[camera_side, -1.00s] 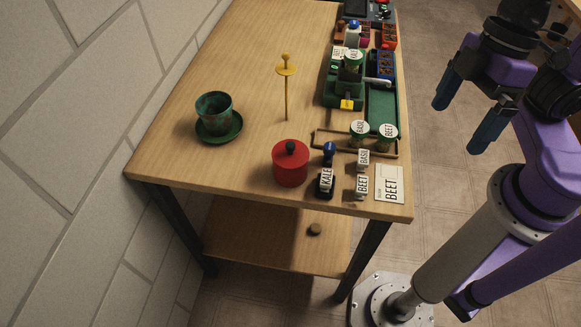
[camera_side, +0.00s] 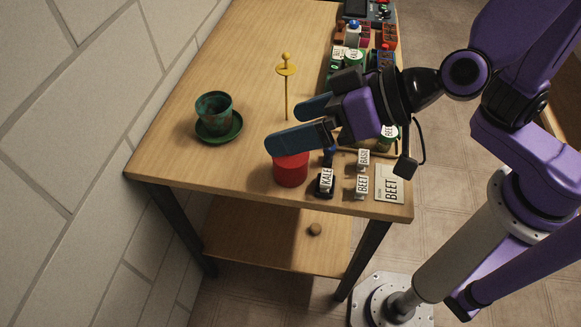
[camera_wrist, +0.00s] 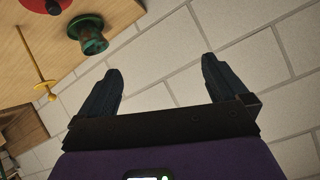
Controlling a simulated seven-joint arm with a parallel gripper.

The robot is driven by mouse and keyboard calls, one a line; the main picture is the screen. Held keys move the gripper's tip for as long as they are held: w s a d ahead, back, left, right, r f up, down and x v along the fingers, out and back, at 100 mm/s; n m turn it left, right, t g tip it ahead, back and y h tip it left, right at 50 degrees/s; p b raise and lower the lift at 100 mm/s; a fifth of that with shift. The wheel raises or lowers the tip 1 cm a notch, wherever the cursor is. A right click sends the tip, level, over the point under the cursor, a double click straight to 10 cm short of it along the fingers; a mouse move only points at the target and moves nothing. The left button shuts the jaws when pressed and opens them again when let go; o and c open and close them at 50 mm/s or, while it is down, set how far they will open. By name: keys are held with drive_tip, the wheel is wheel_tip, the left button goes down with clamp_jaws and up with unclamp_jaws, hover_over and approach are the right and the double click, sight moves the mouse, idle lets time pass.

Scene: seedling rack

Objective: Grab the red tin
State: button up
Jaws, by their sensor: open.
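The red tin (camera_side: 291,171) stands near the front edge of the table, its top and knob hidden behind my gripper in the side view. In the wrist view, part of the red tin (camera_wrist: 44,3) shows at the top left edge. My gripper (camera_side: 290,124) is open and empty, fingers pointing left in the side view, at about the tin's top or above it; the exact gap cannot be told. In the wrist view my gripper (camera_wrist: 157,82) has its fingers wide apart with the wall between them.
A green pot (camera_side: 213,112) on a saucer stands left of the tin. A thin yellow stake (camera_side: 286,90) rises behind my fingers. A KALE stamp (camera_side: 325,182), small label blocks and a BEET card (camera_side: 389,185) lie to the right.

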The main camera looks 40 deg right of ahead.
sight(291, 161)
drive_tip(key=w+d+m+t+h, duration=0.3)
drive_tip(key=d+t+h, duration=0.2)
drive_tip(key=d+h, duration=0.15)
drive_tip(key=shift+m+h, duration=0.25)
drive_tip(key=shift+m, duration=0.05)
drive_tip(key=f, duration=2)
drive_tip(key=shift+w+a, duration=0.15)
drive_tip(key=shift+a, duration=0.1)
drive_tip(key=shift+x, duration=3.7)
drive_tip(key=c, duration=1.4)
drive_tip(key=shift+r, duration=0.1)
drive_tip(key=shift+c, duration=0.5)
drive_tip(key=shift+r, duration=0.1)
